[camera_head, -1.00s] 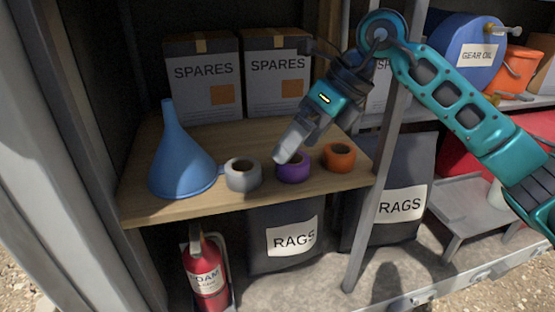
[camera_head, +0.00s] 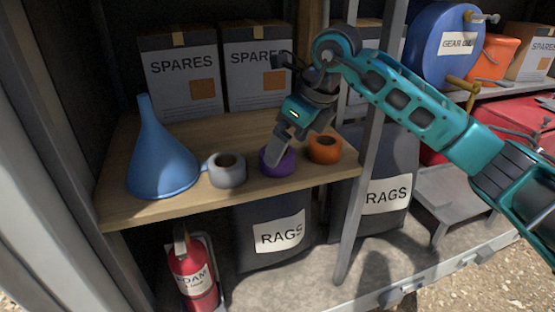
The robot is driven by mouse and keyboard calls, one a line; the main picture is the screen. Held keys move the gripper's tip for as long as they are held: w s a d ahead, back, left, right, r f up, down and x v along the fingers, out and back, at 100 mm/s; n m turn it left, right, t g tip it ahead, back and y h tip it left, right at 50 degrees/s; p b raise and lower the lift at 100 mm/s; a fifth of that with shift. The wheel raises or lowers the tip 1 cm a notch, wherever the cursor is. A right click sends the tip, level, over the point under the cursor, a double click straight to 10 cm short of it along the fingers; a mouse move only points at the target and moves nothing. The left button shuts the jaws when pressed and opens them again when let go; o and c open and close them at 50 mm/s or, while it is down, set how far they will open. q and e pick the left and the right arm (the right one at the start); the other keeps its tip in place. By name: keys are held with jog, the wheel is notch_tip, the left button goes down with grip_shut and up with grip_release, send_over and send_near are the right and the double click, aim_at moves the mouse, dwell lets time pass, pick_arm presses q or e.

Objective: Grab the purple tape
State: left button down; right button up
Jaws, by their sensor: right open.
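The purple tape (camera_head: 279,164) lies on the wooden shelf between the grey tape and the orange tape. My right gripper (camera_head: 275,158) reaches down from the upper right, with its fingers right at the purple tape and covering part of its top and hole. The gripper is open. The picture does not show clearly whether a finger is inside the roll or touching it. My left gripper is not in view.
The grey tape (camera_head: 228,176) and a blue funnel (camera_head: 161,165) stand to the left; the orange tape (camera_head: 324,152) is close on the right. SPARES boxes (camera_head: 180,92) stand behind. A grey post (camera_head: 363,190) rises at the shelf's right end.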

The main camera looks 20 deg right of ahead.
jog(key=x, duration=0.4)
jog(key=shift+r, duration=0.1)
jog(key=shift+c, duration=0.4)
jog(key=c, duration=0.9)
jog(key=shift+c, duration=0.2)
jog(key=shift+r, duration=0.15)
